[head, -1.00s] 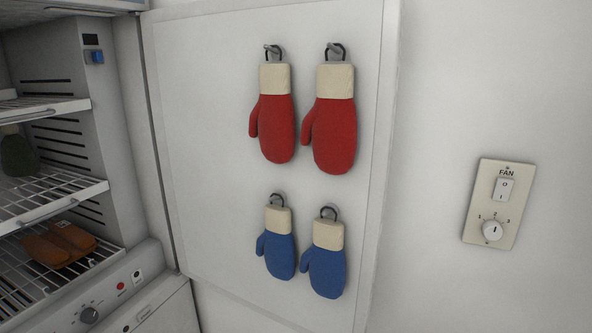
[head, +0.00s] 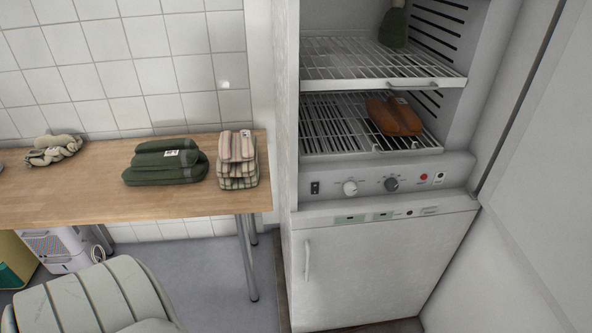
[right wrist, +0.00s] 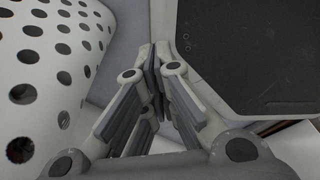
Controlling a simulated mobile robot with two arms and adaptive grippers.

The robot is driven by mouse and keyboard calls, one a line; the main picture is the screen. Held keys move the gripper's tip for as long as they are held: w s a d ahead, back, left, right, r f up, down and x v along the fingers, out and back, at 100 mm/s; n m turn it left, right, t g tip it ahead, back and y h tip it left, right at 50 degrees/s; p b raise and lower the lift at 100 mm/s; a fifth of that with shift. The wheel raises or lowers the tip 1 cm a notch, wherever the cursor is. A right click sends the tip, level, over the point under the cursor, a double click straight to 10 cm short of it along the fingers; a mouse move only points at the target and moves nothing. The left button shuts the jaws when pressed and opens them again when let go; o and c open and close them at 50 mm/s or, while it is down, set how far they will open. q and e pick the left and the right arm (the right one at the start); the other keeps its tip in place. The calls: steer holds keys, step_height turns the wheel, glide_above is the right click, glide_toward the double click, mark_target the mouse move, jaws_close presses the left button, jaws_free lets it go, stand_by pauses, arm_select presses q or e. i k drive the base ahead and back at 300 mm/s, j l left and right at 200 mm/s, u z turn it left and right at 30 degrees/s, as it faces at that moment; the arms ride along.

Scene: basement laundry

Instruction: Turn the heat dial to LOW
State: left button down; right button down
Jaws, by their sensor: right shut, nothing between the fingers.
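The control panel (head: 452,165) of the white drying cabinet (head: 375,265) shows in the head view, below the wire racks. It carries a white knob (head: 350,188) and a dark knob (head: 392,184) to its right. Their markings are too small to read, so I cannot tell which is the heat dial or where either points. A dark switch (head: 315,187) sits at the panel's left and a red light (head: 424,177) at its right. My right gripper (right wrist: 154,68) shows in the right wrist view, shut and empty, away from the panel. My left gripper is not in view.
Brown shoes (head: 394,116) lie on the lower rack (head: 330,145). The open cabinet door (head: 535,215) stands at the right. A wooden table (head: 90,203) at the left bears folded cloths (head: 165,165). A white perforated thing (right wrist: 40,60) is beside my right gripper.

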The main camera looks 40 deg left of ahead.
mark_target(350, 187)
steer(key=l+u, duration=0.15)
steer(key=u, duration=0.85)
